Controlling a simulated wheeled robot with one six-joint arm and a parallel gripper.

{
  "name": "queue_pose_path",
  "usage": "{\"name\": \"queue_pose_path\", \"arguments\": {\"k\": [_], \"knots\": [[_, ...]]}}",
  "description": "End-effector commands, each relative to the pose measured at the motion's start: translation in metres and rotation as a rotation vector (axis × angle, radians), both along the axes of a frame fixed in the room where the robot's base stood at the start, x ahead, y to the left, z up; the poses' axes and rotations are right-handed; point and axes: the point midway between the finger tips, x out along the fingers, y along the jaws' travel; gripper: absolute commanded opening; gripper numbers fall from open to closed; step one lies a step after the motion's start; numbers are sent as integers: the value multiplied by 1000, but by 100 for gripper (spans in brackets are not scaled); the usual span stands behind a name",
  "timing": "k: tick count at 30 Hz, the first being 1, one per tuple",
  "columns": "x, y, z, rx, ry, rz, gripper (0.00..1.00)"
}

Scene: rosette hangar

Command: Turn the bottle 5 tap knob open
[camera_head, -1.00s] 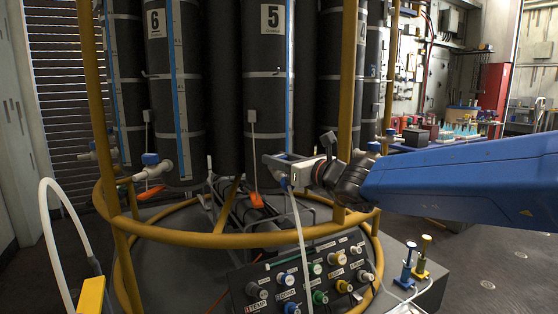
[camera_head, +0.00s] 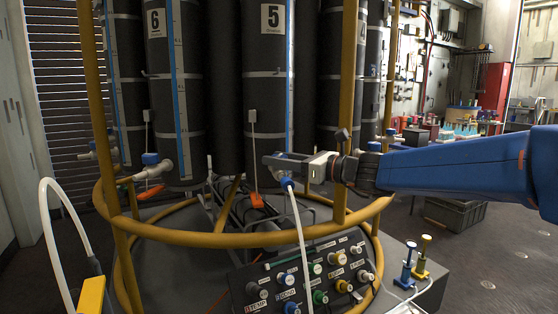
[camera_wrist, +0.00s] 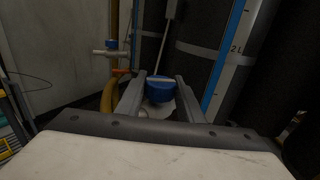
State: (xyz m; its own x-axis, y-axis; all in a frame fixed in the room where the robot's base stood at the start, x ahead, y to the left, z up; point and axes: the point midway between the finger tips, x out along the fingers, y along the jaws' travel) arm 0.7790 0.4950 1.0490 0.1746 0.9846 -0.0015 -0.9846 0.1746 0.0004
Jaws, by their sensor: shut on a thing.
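Bottle 5 (camera_head: 268,100) is a tall dark cylinder with a "5" label and a blue level strip. Its tap is at the bottom, mostly hidden behind my gripper (camera_head: 278,160) in the head view. In the wrist view the blue tap knob (camera_wrist: 160,92), with a pale bar across its top, sits between the two fingers of my gripper (camera_wrist: 159,88). My gripper is shut on the knob. A white hose (camera_head: 299,225) hangs from a blue fitting (camera_head: 287,182) just below the fingers.
A yellow ring rail (camera_head: 230,240) and yellow posts (camera_head: 347,100) stand around the bottles, close to my arm. Bottle 6 (camera_head: 172,100) with its own blue tap knob (camera_head: 150,159) is to the left. A panel of coloured connectors (camera_head: 305,280) is below.

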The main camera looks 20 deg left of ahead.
Motion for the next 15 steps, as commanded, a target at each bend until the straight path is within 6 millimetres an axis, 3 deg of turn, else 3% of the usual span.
{"name": "queue_pose_path", "arguments": {"k": [15], "knots": [[1, 0, 0, 0, 0, 307, 11]]}}
